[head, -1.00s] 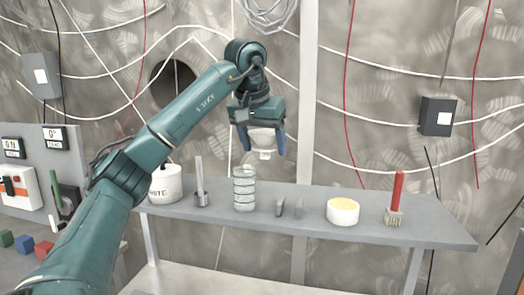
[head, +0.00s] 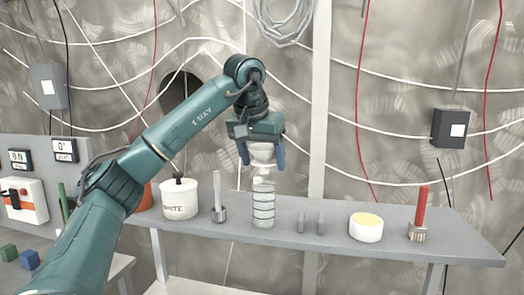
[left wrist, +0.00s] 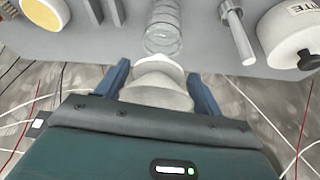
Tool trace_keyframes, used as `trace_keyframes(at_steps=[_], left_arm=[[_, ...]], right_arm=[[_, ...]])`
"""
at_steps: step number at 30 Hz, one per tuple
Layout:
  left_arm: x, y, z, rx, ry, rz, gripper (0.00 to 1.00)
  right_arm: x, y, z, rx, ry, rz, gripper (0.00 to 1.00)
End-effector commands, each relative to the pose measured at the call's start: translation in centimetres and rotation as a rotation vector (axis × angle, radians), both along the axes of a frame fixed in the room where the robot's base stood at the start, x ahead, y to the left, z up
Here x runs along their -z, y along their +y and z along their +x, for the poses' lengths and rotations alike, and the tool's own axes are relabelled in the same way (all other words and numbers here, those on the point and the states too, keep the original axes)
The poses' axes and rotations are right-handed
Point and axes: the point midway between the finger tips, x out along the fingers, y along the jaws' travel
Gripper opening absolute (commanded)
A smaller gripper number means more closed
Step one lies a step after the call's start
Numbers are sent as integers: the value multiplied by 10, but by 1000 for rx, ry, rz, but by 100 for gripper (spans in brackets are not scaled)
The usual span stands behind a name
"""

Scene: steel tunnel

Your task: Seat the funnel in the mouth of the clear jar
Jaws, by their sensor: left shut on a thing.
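The clear jar (head: 264,208), with ringed walls, stands upright on the grey shelf (head: 325,244). My left gripper (head: 262,160) is shut on the white funnel (head: 262,153), its blue fingers on either side. The funnel is in line above the jar, its narrow end at or just above the mouth. I cannot tell whether the spout is inside the mouth. In the left wrist view the funnel (left wrist: 157,88) sits between the fingers (left wrist: 158,74), with the jar (left wrist: 163,35) just beyond it. My right gripper is out of view.
The shelf's front strip is clear.

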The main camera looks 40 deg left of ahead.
Motion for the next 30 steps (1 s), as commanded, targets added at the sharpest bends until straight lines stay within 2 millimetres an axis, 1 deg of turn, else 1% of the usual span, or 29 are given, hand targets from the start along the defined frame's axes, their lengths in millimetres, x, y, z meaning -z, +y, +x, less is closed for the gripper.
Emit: trace_keyframes(at_steps=[8,14,18,22,30], left_arm=[[17,1,0,0,0,1,45],[31,0,0,-1,0,0,45],[38,0,0,-1,0,0,45],[42,0,0,0,-1,0,45],[45,0,0,0,-1,0,45]], right_arm=[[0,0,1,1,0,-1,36],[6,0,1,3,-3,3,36],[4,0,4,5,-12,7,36],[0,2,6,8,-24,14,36],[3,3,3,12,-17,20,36]])
